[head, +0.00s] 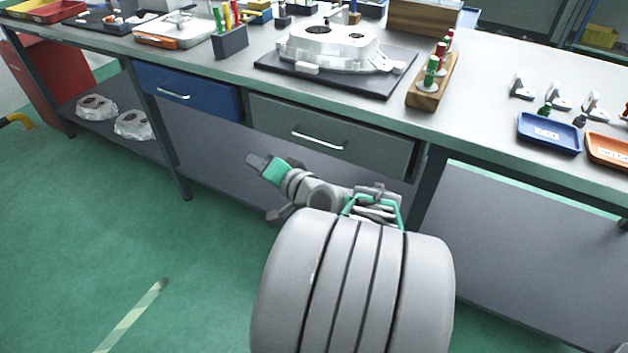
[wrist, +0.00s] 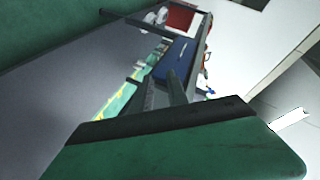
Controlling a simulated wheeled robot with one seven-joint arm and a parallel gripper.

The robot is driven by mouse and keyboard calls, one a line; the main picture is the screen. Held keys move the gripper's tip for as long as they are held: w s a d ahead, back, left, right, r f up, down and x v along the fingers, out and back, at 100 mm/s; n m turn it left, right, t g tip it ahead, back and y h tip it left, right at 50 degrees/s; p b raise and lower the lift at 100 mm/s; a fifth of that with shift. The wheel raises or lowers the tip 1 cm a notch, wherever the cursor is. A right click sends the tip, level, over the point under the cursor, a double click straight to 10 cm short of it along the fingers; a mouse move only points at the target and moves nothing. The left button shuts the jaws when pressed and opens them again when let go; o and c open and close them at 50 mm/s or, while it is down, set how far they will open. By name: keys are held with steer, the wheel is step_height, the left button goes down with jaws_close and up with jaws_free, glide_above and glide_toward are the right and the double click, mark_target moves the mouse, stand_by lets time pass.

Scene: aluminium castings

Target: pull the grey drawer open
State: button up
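The grey drawer (head: 275,115) is under the workbench top, right of the blue drawer, in the head view. Its front looks flush with the bench, so it appears shut. Its pale bar handle (head: 318,141) runs across the front. My gripper (head: 254,161) is at the end of my arm, in front of and below the drawer's left part, left of the handle. It appears apart from the handle. Its fingers are too small and turned to tell whether they are open. In the wrist view, a large dark green surface fills the bottom; the grey drawer's handle cannot be made out there.
The blue drawer (head: 186,92) has its own handle and also shows in the wrist view (wrist: 172,60). A bench leg (head: 168,150) stands below it. Castings (head: 133,125) lie on the lower shelf.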

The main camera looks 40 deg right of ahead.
steer(key=s+d+f+m+t+h+b, duration=0.2)
steer(key=d+f+m+h+b, duration=0.15)
steer(key=d, duration=0.25)
steer(key=m+t+h+b, duration=0.1)
steer(key=m+h+b, duration=0.2)
steer(key=m+h, duration=0.25)
glide_toward(314, 141)
steer(key=w+d, duration=0.2)
steer(key=w, duration=0.1)
steer(key=shift+y, duration=0.4)
steer(key=x, duration=0.3)
steer(key=p+x, duration=0.1)
steer(key=x, duration=0.3)
steer(key=shift+s+r, duration=0.1)
steer(key=shift+r, duration=0.1)
steer(key=shift+c, duration=0.6)
jaws_close()
